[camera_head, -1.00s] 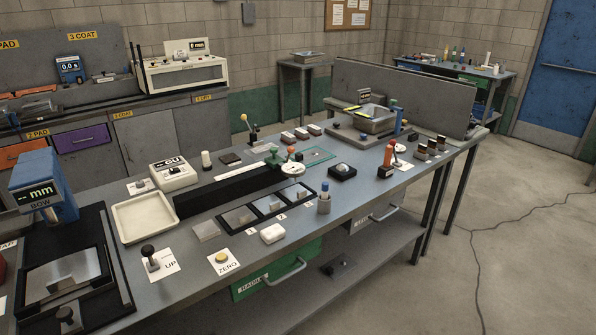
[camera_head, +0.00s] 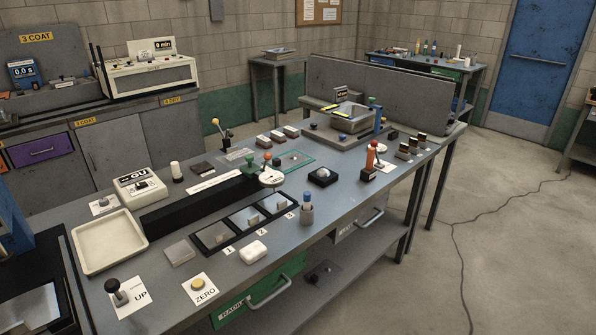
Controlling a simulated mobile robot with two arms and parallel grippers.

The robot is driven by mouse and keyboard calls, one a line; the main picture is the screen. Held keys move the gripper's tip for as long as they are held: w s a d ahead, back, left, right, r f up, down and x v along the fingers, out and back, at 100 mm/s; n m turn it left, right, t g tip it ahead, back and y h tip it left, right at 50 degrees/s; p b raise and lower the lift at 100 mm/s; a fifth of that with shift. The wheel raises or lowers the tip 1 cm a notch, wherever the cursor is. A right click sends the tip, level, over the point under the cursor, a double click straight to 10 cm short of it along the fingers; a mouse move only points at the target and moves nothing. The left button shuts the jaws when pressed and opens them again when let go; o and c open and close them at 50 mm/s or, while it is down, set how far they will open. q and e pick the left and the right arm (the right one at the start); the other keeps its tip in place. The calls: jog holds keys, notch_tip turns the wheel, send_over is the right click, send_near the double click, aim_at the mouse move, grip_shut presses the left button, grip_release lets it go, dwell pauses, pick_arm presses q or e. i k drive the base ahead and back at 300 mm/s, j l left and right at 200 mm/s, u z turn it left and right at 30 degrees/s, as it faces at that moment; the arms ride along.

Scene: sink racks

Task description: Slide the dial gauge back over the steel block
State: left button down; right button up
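A round white dial (camera_head: 271,177), which looks like the dial gauge, sits at the far right end of a long black rail (camera_head: 200,208) on the bench. A green knob (camera_head: 250,160) and a small orange ball (camera_head: 267,157) stand just behind it. I cannot tell for sure which piece is the steel block. Small grey blocks sit in a row of black trays, such as the tray marked 1 (camera_head: 214,236), in front of the rail. A loose flat grey block (camera_head: 179,252) lies left of them. Neither of my grippers shows.
A cream tray (camera_head: 108,242) and a white GU meter (camera_head: 137,187) stand left of the rail. A black knob (camera_head: 116,291) on the UP card and a yellow ZERO button (camera_head: 198,285) are near the front edge. An orange-handled tool (camera_head: 371,158) stands to the right. Open floor lies right of the bench.

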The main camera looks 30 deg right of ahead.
aim_at(273, 180)
jog(key=i+z, duration=0.7)
jog(key=i+j+z, duration=0.2)
jog(key=i+z, duration=0.15)
jog(key=i, duration=0.15)
